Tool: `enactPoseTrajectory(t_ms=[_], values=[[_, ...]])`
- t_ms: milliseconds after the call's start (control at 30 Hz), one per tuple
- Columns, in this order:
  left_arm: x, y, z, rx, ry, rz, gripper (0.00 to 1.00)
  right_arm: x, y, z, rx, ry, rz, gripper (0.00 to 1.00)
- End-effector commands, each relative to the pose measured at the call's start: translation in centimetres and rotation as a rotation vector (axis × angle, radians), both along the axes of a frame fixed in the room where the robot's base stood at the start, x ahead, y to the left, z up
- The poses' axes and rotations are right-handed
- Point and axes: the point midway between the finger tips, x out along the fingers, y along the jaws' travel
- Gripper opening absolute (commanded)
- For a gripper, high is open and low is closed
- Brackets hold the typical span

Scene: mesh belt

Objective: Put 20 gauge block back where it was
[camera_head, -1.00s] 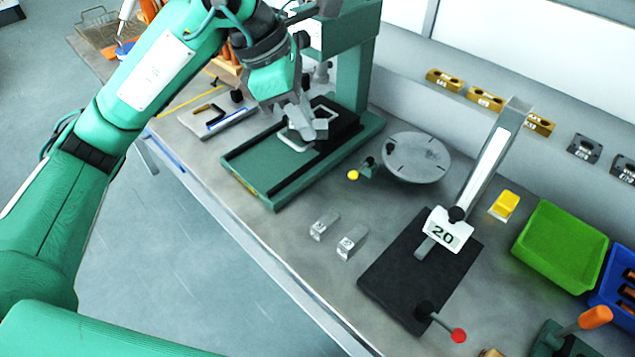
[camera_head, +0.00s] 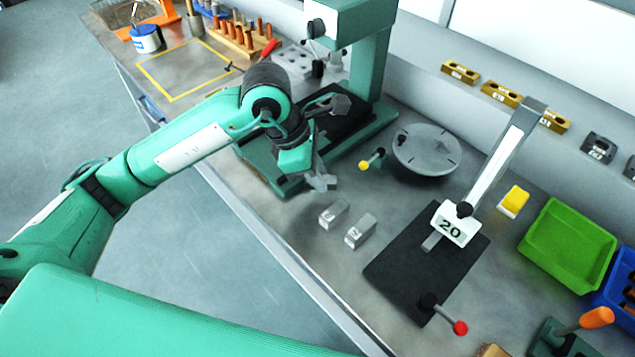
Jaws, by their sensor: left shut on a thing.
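My left gripper (camera_head: 319,180) is shut on a small grey metal block (camera_head: 331,182), likely the 20 gauge block; its marking cannot be read. It holds the block in front of the green press, left of and behind two similar grey blocks on the bench. Those two stand side by side: one block (camera_head: 333,214) at the left and one block (camera_head: 361,231) at the right, with marks too small to read. A white "20" plate (camera_head: 456,224) is on the measuring stand, above its black base (camera_head: 400,277). My right gripper is not in view.
The green press (camera_head: 375,75) stands behind my left gripper. A round grey plate (camera_head: 427,150) and a yellow-knobbed lever (camera_head: 364,165) are to the right. A green bin (camera_head: 568,245) is farther right. Bare bench lies around the two blocks.

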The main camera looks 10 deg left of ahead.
Motion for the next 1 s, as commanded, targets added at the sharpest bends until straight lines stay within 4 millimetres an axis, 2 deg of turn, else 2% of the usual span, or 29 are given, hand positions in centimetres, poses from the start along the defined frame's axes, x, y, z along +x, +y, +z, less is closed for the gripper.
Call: enactPoseTrajectory(t_ms=[300,600,700,733,833,1000], values=[[0.0,0.0,-3.6,0.000,0.000,0.001,0.00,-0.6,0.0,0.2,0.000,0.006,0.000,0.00],[0.0,0.0,-3.8,0.000,-0.002,0.001,0.00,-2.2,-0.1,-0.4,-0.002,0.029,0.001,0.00],[0.0,0.0,-4.0,0.000,-0.001,0.000,0.00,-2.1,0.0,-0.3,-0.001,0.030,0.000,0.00],[0.0,0.0,-4.0,0.000,-0.001,0.000,0.23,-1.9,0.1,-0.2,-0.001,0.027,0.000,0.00],[0.0,0.0,-3.9,0.000,-0.001,0.000,0.43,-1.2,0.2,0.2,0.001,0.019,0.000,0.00],[0.0,0.0,-3.9,0.000,-0.001,0.000,0.43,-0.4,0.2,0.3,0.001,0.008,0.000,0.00]])
